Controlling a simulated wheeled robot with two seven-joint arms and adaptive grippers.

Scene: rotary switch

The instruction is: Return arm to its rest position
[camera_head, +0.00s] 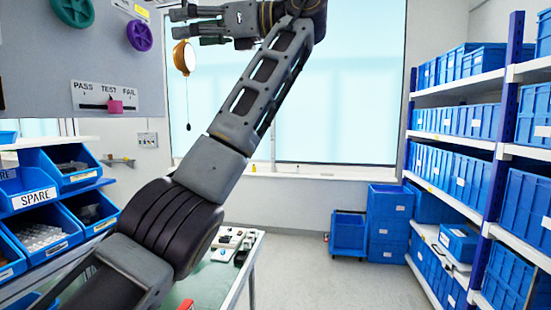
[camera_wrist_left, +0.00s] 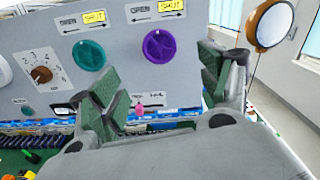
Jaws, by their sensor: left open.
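My left arm rises from the lower left of the head view. Its open, empty left gripper (camera_head: 190,25) is at the top, fingers toward the left. In the left wrist view the gripper's two green-padded fingers (camera_wrist_left: 160,72) are wide apart, with the grey panel (camera_wrist_left: 210,20) beyond and nothing between them. My right gripper is not in view.
A round orange-rimmed object (camera_head: 184,57) hangs near the gripper. Open blue bins (camera_head: 40,200) stand at left below the panel. A table (camera_head: 215,283) is partly behind my arm. Shelves of blue crates (camera_head: 480,145) line the right wall; the floor (camera_head: 310,270) between is clear.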

